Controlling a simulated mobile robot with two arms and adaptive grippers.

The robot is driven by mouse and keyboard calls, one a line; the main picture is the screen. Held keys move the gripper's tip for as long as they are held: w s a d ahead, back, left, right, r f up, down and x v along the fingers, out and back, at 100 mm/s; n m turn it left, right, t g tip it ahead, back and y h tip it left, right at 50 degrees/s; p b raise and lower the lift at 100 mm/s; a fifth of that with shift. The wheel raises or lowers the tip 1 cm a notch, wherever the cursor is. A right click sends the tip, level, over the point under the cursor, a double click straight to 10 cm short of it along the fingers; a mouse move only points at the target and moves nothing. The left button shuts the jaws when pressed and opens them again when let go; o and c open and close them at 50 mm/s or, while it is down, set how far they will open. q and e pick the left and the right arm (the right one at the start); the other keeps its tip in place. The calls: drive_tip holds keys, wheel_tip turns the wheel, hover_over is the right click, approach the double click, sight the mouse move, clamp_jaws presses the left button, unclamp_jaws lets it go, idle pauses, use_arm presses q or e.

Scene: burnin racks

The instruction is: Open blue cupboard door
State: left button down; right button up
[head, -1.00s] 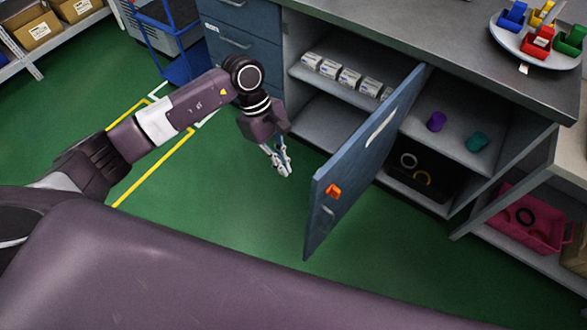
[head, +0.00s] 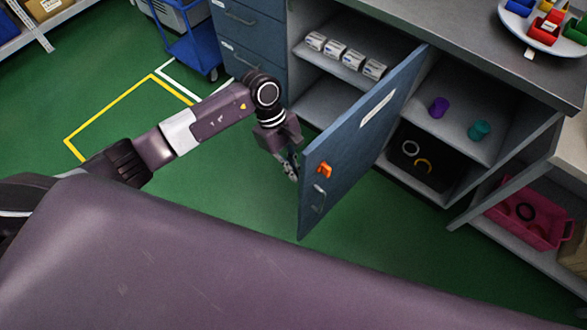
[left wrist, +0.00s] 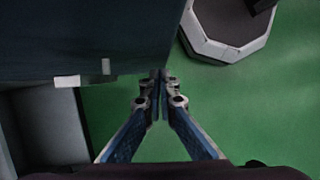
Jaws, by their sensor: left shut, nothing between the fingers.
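The blue cupboard door (head: 350,135) stands swung out from the cupboard, wide open, with the shelves behind it in view. Its outer face carries an orange latch (head: 325,170), a small handle (head: 319,196) and a white label. My left gripper (head: 292,172) is shut and empty, at the inner side of the door near its free edge. The door partly hides the fingertips in the head view, and I cannot tell whether they touch it. In the left wrist view the shut fingers (left wrist: 158,76) lie beside a dark blue panel (left wrist: 75,35), apparently the door. My right gripper is out of view.
The cupboard (head: 455,85) holds white boxes (head: 345,56), a purple piece (head: 439,107), a teal piece (head: 479,131) and rings. A pink bin (head: 530,218) stands at the right. A blue cart (head: 190,45) is at the back. Green floor is clear around the door.

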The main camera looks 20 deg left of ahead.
use_arm(q)
drive_tip(key=s+d+b, duration=0.1)
drive_tip(key=s+d, duration=0.2)
drive_tip(key=d, duration=0.7)
drive_tip(key=s+d+n, duration=0.1)
drive_tip(key=s+d, duration=0.2)
drive_tip(key=d, duration=0.7)
drive_tip(key=shift+s+d+n+t+b, duration=0.25)
drive_tip(key=shift+s+n+t+b, duration=0.05)
drive_tip(key=shift+s+b, duration=0.1)
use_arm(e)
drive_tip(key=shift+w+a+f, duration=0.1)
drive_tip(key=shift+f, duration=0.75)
use_arm(q)
drive_tip(key=v, duration=1.2)
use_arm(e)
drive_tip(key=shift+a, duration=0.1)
use_arm(q)
drive_tip(key=shift+a, duration=0.1)
